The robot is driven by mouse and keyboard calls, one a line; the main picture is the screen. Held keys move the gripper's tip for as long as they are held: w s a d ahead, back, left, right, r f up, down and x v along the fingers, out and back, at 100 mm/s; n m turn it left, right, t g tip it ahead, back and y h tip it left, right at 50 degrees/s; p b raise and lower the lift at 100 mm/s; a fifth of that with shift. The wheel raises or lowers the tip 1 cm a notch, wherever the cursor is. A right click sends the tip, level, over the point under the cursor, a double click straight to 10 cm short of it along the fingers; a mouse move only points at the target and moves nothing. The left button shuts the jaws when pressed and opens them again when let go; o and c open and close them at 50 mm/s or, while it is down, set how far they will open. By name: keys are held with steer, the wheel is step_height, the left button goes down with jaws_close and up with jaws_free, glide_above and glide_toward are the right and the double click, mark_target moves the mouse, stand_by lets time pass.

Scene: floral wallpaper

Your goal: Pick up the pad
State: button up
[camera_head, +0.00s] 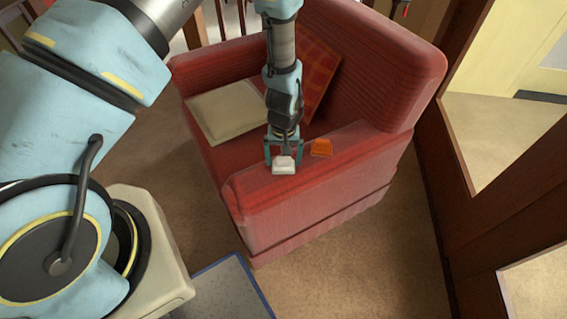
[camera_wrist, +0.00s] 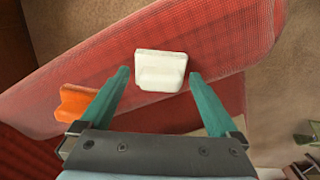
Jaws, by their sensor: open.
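A small white block-like object (camera_head: 284,166), which may be the pad, lies on the near armrest of the red armchair (camera_head: 290,215). It has a flat back and a raised front part in the wrist view (camera_wrist: 160,70). My gripper (camera_head: 283,157) points down over the armrest with its teal fingers apart. In the wrist view the fingertips (camera_wrist: 158,76) appear on either side of the white object, with gaps on both sides. I cannot tell whether they are level with it. A flat cream cushion-like piece (camera_head: 226,110) lies on the seat.
A small orange object (camera_head: 322,148) lies on the armrest just right of the gripper; it shows left of the fingers in the wrist view (camera_wrist: 75,103). A red patterned cushion (camera_head: 316,75) leans against the backrest. Wooden-framed panels (camera_head: 440,190) stand right of the chair.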

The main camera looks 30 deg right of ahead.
mark_target(283, 158)
steer(key=c, duration=1.5)
steer(key=shift+r, duration=0.15)
step_height(283, 158, up, 10)
steer(key=shift+f+b, duration=0.1)
steer(key=shift+b, duration=1)
